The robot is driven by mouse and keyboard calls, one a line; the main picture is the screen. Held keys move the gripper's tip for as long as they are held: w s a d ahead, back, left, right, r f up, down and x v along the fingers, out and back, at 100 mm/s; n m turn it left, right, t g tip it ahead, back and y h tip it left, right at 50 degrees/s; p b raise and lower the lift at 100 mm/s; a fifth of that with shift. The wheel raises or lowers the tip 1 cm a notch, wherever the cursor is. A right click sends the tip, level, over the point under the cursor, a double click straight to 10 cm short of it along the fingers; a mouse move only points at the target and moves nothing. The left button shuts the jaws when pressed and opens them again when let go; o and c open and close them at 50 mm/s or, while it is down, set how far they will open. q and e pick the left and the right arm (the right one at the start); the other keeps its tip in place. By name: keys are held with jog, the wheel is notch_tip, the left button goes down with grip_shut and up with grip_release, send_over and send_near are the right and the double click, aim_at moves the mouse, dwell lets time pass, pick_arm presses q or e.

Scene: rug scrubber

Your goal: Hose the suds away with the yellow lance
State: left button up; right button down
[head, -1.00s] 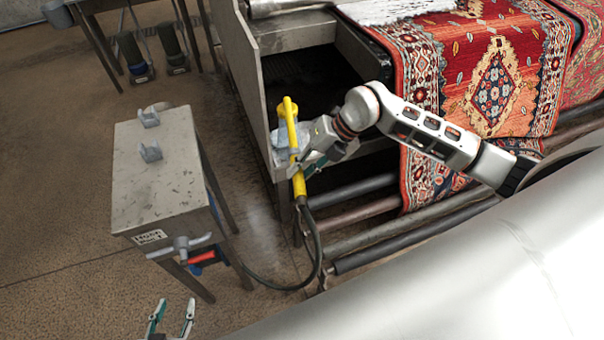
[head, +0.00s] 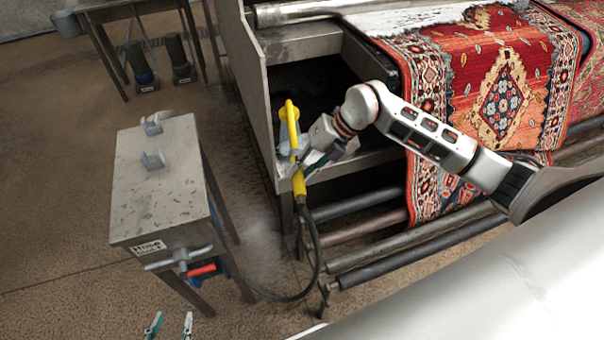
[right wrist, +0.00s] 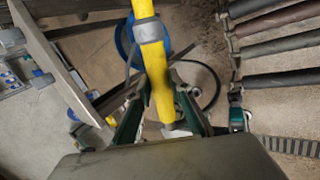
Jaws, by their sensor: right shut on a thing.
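The yellow lance (head: 292,120) stands roughly upright in front of the machine's dark opening, with a black hose running from its lower end. My right gripper (head: 300,162) is shut on it. In the right wrist view, the lance (right wrist: 157,65) runs between the fingers of the right gripper (right wrist: 160,100). White foam-like suds (head: 400,20) lie across the far part of the red patterned rug (head: 475,60); the top edge of the picture cuts them off. My left gripper (head: 170,328) shows only its fingertips at the bottom edge, apart and empty.
A grey metal stand (head: 160,190) with two empty cradles is at the left; a red-handled valve (head: 202,270) sits on its front, with the hose looping near it. Rollers (head: 400,245) lie below the rug. Two dark boots (head: 160,62) stand at the back left. Floor between is clear.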

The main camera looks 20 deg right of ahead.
aim_at(292, 155)
jog(key=shift+w+b, duration=0.35)
jog(key=shift+w, duration=1)
jog(key=shift+w+d+b, duration=0.15)
jog(key=shift+w+b, duration=0.4)
jog(key=shift+w, duration=1.25)
jog(key=shift+w+r, duration=0.1)
jog(key=shift+w, duration=0.15)
